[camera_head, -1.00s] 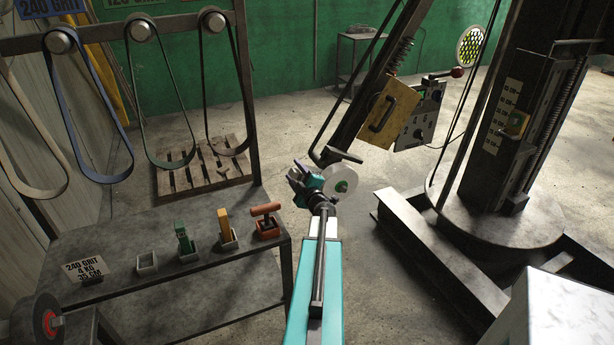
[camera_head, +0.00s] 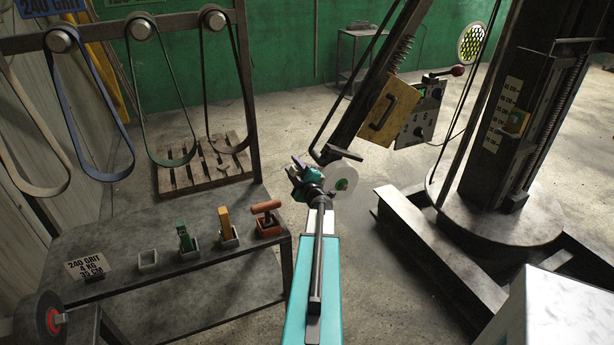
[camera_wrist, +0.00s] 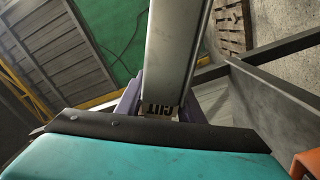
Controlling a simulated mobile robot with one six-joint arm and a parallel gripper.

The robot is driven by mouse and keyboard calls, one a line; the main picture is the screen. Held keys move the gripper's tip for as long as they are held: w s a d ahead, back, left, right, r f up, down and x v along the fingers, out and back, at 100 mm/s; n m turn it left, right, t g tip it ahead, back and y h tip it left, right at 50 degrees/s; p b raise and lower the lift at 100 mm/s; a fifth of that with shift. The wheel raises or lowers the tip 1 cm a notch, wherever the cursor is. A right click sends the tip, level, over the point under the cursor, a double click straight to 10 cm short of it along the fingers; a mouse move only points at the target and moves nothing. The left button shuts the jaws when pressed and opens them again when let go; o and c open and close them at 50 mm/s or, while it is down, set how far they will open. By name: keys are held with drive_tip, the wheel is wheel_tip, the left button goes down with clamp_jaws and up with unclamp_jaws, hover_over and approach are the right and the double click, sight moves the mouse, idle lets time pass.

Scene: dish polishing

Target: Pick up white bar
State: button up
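My gripper (camera_head: 303,172), teal with purple fingers, is in the air right of the workbench. The bar is not clear in the head view. On the bench, the leftmost grey holder (camera_head: 148,261) looks empty.
The workbench (camera_head: 190,300) also carries a green bar (camera_head: 184,236), a yellow bar (camera_head: 225,222), a red-handled tool (camera_head: 267,212) and a grit sign (camera_head: 86,266). A pale wheel (camera_head: 342,180) is close to my gripper's right. Belts hang behind the bench.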

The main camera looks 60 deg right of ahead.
drive_tip(key=c, duration=0.7)
drive_tip(key=shift+r, duration=0.15)
wheel_tip(320, 180, up, 10)
drive_tip(key=shift+b, duration=0.45)
idle(0.8)
